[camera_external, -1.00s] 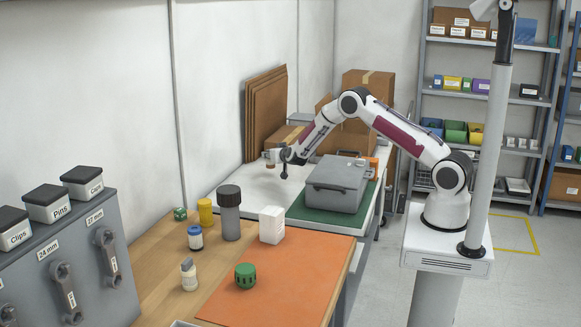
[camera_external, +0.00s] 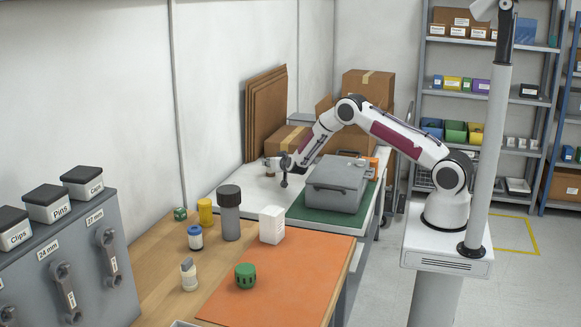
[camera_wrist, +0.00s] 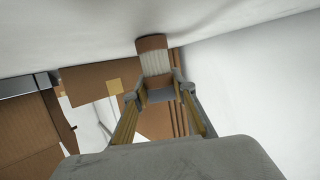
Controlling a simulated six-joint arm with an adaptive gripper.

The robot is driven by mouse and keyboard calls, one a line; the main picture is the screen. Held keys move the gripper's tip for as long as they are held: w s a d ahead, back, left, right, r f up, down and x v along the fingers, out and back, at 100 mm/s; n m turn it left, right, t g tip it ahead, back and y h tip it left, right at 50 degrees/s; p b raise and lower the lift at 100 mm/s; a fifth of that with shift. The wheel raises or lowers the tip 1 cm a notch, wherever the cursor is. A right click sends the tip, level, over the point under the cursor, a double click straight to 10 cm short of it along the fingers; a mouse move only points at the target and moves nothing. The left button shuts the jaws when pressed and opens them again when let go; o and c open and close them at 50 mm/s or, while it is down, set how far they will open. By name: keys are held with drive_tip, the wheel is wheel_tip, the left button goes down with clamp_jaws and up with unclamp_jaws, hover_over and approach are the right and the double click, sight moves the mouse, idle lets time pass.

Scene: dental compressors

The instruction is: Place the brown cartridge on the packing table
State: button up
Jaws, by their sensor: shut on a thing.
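The brown cartridge (camera_wrist: 153,45) is brown with a pale ribbed band. In the wrist view it sits between the two fingertips of my gripper (camera_wrist: 159,90), which is shut on it. In the external view the cartridge (camera_external: 269,163) is small, at the left tip of my gripper (camera_external: 277,163), over the far part of the white packing table (camera_external: 250,193). Whether its underside touches the table top cannot be told. The fingers are too small there to see clearly.
A grey case (camera_external: 338,187) on a green mat (camera_external: 318,217) stands right of my gripper. Cardboard sheets (camera_external: 266,112) lean on the wall behind, beside boxes (camera_external: 291,139). Jars stand on the nearer wooden bench (camera_external: 168,262).

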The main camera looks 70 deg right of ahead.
drive_tip(key=shift+f, duration=0.1)
drive_tip(key=o, duration=1.1)
drive_tip(key=shift+s+a+r, duration=0.35)
drive_tip(key=shift+s+a, duration=0.05)
drive_tip(key=shift+v, duration=5.4)
drive_tip(key=shift+r, duration=0.1)
